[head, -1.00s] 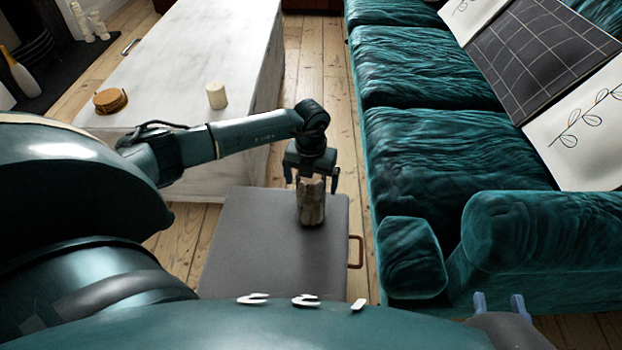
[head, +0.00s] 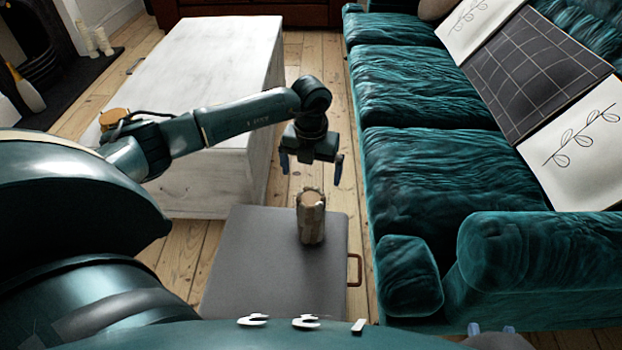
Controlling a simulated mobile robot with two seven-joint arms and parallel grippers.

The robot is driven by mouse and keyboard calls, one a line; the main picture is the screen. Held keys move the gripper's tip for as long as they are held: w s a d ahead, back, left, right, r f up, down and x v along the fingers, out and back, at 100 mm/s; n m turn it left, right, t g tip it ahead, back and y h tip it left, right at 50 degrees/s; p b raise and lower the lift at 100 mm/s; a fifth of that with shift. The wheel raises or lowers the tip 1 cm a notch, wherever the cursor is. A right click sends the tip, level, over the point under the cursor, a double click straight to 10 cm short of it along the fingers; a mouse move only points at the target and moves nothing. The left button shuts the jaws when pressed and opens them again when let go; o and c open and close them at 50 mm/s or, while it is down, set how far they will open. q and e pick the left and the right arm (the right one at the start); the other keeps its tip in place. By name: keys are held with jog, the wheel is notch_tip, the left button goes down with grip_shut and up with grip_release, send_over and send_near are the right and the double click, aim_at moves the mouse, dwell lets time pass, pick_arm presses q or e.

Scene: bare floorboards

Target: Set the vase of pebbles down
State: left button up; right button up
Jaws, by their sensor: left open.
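The vase of pebbles (head: 311,222) stands upright on a flat grey surface (head: 255,265) near its right side. The vase is a brownish, cylinder-like shape with a pale top; single pebbles are too small to make out. My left gripper (head: 311,170) hangs above the vase, pointing down, with its fingers spread and nothing between them. There is a gap between the fingertips and the vase top. My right gripper (head: 491,328) shows only as two separated fingertips at the bottom edge; the rest of it is out of frame.
A brown handle (head: 355,270) sticks out from the grey surface's right side. A teal sofa (head: 440,165) with cushions runs along the right. A whitewashed table (head: 215,60) stands behind, with a round brown stack (head: 114,117). Floorboards show between them.

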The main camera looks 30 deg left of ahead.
pick_arm(q)
jog(key=shift+d+r, duration=0.15)
jog(key=shift+r, duration=0.15)
jog(key=s+d+m+h, duration=0.1)
jog(key=s+d+h, duration=0.3)
jog(key=d, duration=0.5)
jog(key=s+d+r+h, duration=0.1)
jog(key=s+d+h, duration=0.35)
jog(key=d, duration=0.35)
jog(key=s+d+m+h, duration=0.1)
jog(key=s+d+h, duration=0.25)
jog(key=d, duration=0.55)
jog(key=s+d+r+n+t+h, duration=0.1)
jog(key=d+r+n+t+h, duration=0.2)
jog(key=r+n+t+h, duration=0.6)
jog(key=s+a+f+n+t+y, duration=0.2)
jog(key=a+n+y, duration=0.3)
jog(key=n+y, duration=0.3)
jog(key=s+a+f+n+t+y, duration=0.2)
jog(key=a+n+y, duration=0.4)
jog(key=n, duration=0.6)
notch_tip(320, 180, down, 2)
jog(key=shift+s+f+n+y, duration=0.1)
jog(key=shift+s+n+y, duration=0.2)
jog(key=shift+s+y, duration=0.5)
jog(key=shift+w+t, duration=0.15)
jog(key=shift+t, duration=0.15)
